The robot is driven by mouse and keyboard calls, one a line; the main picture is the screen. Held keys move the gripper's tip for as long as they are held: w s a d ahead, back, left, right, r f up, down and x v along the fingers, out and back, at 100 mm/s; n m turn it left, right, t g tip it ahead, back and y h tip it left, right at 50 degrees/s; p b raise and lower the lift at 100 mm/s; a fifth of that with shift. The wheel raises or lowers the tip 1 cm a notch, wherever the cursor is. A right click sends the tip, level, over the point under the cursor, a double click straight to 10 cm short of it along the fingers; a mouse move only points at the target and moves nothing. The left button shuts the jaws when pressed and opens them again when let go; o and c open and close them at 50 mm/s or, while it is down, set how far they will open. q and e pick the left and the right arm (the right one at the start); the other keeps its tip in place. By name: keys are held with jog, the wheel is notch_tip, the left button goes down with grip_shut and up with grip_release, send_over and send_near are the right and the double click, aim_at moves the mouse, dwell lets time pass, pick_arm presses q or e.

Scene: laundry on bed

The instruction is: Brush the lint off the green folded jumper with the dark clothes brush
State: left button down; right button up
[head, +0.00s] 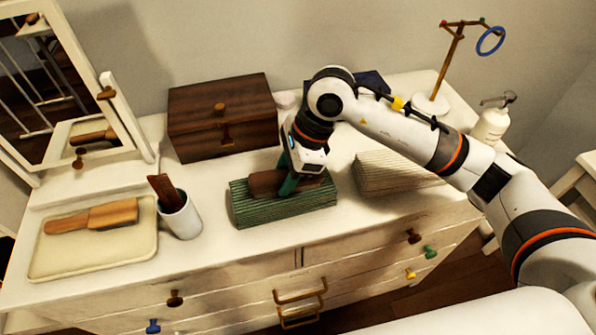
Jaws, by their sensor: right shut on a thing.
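The green folded jumper (262,211) lies on the white dresser top, near its front edge at the middle. My right gripper (291,183) points down over the jumper and is shut on the dark clothes brush (266,183). The brush is at the jumper's upper surface; I cannot tell whether its bristles press on it. The gripper hides part of the brush. No lint can be made out at this size. My left gripper is not in view.
A dark wooden box (222,117) stands behind. Left are a white cup (182,218) with a brown item, a tray (60,268) holding a wooden brush (92,216), and a mirror (40,95). Right are a pale folded garment (390,176), a ring stand (447,65) and a pump bottle (491,125).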

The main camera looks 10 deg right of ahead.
aim_at(263, 179)
jog(key=shift+s+a+b, duration=0.1)
jog(key=shift+a+b, duration=0.5)
jog(key=shift+a, duration=1.55)
jog(key=shift+b, duration=0.3)
jog(key=shift+w+d+f+b, duration=0.1)
jog(key=shift+d+b, duration=0.6)
jog(key=shift+d, duration=0.65)
jog(key=shift+w+d+f+b, duration=0.1)
jog(key=shift+d+b, duration=0.55)
jog(key=shift+d, duration=0.7)
jog(key=shift+w+d+r+b, duration=0.15)
jog(key=shift+d+b, duration=0.4)
jog(key=shift+d, duration=0.75)
jog(key=shift+d+r+b, duration=0.1)
jog(key=shift+d+b, duration=0.4)
jog(key=shift+d, duration=0.8)
jog(key=shift+r+p, duration=1.5)
jog(key=shift+r, duration=1.6)
